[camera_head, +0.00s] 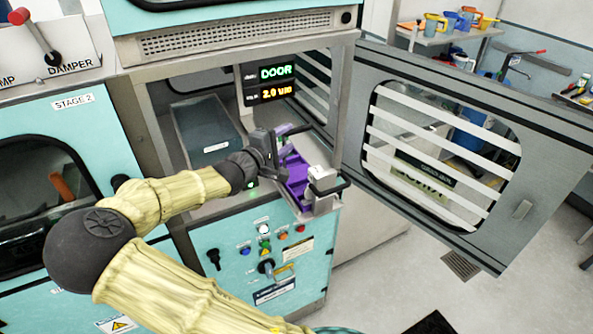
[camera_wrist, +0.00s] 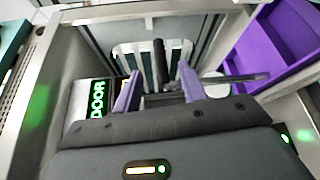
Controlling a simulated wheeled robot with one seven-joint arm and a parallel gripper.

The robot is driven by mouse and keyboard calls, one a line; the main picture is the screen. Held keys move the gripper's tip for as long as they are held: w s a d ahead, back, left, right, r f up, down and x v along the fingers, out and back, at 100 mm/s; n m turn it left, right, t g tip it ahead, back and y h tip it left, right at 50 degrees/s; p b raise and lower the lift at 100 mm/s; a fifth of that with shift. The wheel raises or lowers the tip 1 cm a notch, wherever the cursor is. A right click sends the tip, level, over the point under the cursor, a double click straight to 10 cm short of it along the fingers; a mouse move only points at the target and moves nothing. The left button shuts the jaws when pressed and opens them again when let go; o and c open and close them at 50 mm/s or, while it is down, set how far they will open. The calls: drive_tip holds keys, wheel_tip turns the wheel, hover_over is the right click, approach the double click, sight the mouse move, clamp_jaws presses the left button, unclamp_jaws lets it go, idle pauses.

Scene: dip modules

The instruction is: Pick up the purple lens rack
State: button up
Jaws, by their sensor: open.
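The purple lens rack (camera_head: 295,178) lies in the open chamber doorway, long side running from the back to the front right. Part of its purple wall (camera_wrist: 290,40) shows at the top right of the wrist view. My gripper (camera_head: 285,143) is at the left of the rack's far end, and its dark body hides part of the rack. In the wrist view its two purplish fingers (camera_wrist: 160,85) stand apart. A dark bar (camera_wrist: 240,78) lies across the space by the fingers and runs right; I cannot tell whether it touches them.
The chamber's door (camera_head: 440,150) with a striped window stands open to the right. A metal block with a black handle (camera_head: 325,187) is at the rack's near end. A lit DOOR display (camera_head: 275,73) hangs above. A grey tray-like panel (camera_head: 207,128) is inside left.

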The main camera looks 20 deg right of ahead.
sight(296, 132)
drive_tip(key=shift+x, duration=0.9)
drive_tip(key=shift+w+d+r+p, duration=0.1)
drive_tip(key=shift+d+p, duration=0.15)
drive_tip(key=shift+p, duration=0.15)
drive_tip(key=p+x, duration=0.2)
drive_tip(key=x, duration=0.2)
drive_tip(key=shift+p, duration=0.3)
drive_tip(key=shift+w+d, duration=0.25)
drive_tip(key=shift+s, duration=0.1)
clamp_jaws()
